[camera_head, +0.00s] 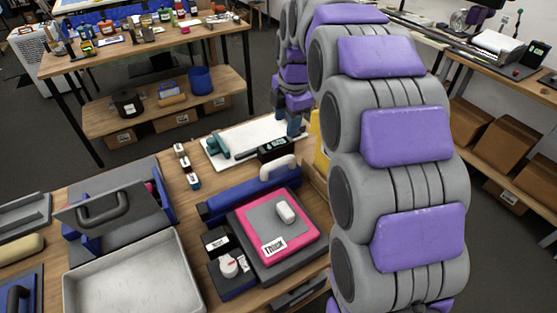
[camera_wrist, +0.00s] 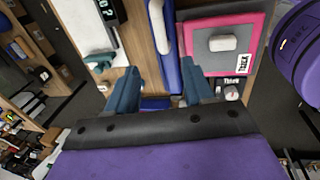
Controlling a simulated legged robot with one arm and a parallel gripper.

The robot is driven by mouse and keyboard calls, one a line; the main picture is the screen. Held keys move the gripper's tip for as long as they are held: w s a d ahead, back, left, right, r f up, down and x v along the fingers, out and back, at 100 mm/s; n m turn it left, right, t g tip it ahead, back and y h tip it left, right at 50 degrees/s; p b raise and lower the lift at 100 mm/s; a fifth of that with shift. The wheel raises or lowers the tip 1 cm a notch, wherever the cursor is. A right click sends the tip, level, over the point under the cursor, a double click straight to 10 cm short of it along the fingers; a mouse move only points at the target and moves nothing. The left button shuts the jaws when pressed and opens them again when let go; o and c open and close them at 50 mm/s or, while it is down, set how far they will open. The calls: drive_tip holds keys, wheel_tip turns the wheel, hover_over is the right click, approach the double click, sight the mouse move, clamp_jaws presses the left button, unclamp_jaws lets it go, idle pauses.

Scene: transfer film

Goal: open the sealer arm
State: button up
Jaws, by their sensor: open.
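The sealer arm is a long blue bar (camera_head: 240,197) with a white curved handle (camera_head: 280,168). It lies low along the far edge of the pink-edged pad (camera_head: 245,243). The bar also shows in the wrist view (camera_wrist: 173,62), with its white handle (camera_wrist: 158,25) at the top. My gripper (camera_head: 297,124) is beyond the handle in the head view, partly hidden by my arm. In the wrist view my gripper (camera_wrist: 158,78) has its teal fingers apart, with nothing held between them. The bar's near end appears close to the right finger; I cannot tell whether they touch.
A white board with a teal clamp (camera_head: 218,145) and a black display (camera_head: 276,148) stand behind. A knob box (camera_head: 232,275), grey tray (camera_head: 135,275) and lidded blue case (camera_head: 115,205) are left.

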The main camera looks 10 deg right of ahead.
sight(279, 161)
drive_tip(key=w+f+b, duration=0.1)
drive_tip(key=f, duration=0.4)
drive_tip(key=w+f+b, duration=0.1)
drive_tip(key=f, duration=0.5)
drive_tip(key=w+a+f+b, duration=0.1)
drive_tip(key=f+b, duration=0.1)
drive_tip(key=f, duration=0.4)
drive_tip(key=shift+w, duration=0.15)
drive_tip(key=shift+c, duration=0.2)
clamp_jaws()
